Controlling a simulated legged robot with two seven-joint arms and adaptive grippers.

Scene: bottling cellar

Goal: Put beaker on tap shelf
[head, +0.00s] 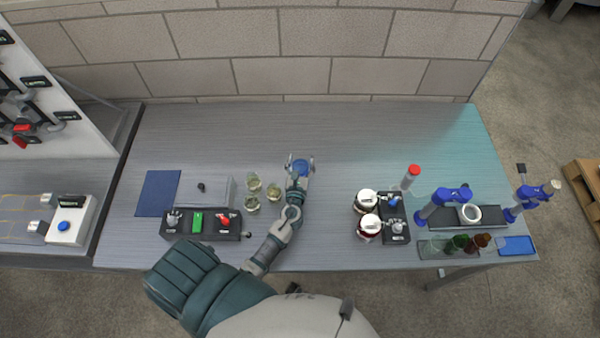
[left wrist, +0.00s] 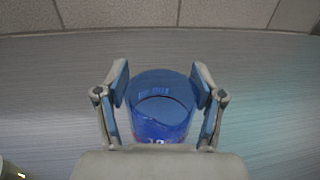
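A clear blue beaker (head: 301,169) is near the middle of the grey bench. My left gripper (head: 300,163) has its two fingers on either side of it. In the left wrist view the beaker (left wrist: 160,110) fills the space between the blue finger pads (left wrist: 160,88), very close to both. I cannot tell whether the pads press on it, or whether it touches the bench. The tap shelf looks to be the dark strip (head: 490,215) at the right, between blue tap-like stands (head: 428,210) and (head: 513,210), with a white ring (head: 470,213) on it. My right gripper is not in view.
Several small glasses (head: 253,183) stand just left of my gripper, beside a dark control box (head: 197,223). White-lidded jars (head: 369,226), another control box (head: 396,232) and a red-capped tube (head: 411,176) stand between beaker and shelf. Coloured glasses (head: 460,242) stand before the shelf. The bench's back is clear.

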